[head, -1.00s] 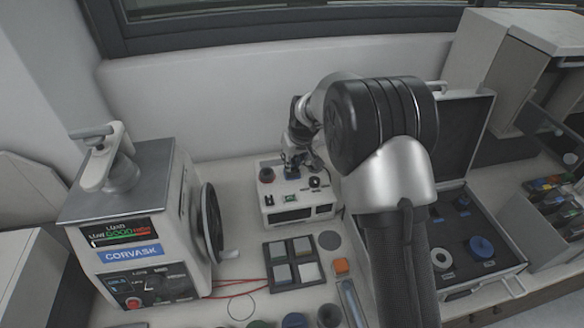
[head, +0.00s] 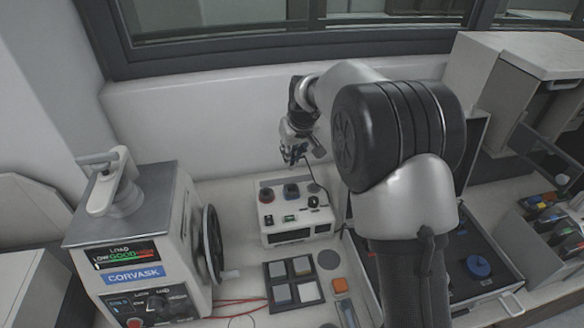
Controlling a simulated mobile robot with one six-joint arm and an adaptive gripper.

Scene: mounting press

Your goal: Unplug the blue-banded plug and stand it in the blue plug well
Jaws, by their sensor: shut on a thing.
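My gripper (head: 293,158) is shut above the back of the white box (head: 270,234), clear of its top. The blue-banded plug is what it appears to hold, though the plug is too small and dark to make out. A thin dark cable (head: 322,184) runs from near the gripper down to the box's right side. A dark blue round fitting (head: 291,189) shows on the box top, below the gripper, beside a red-ringed one (head: 266,195). I cannot make out the blue plug well in this view.
A CORVASK machine (head: 134,255) with a handwheel stands at left. An open case (head: 490,287) is at right, partly behind my arm.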

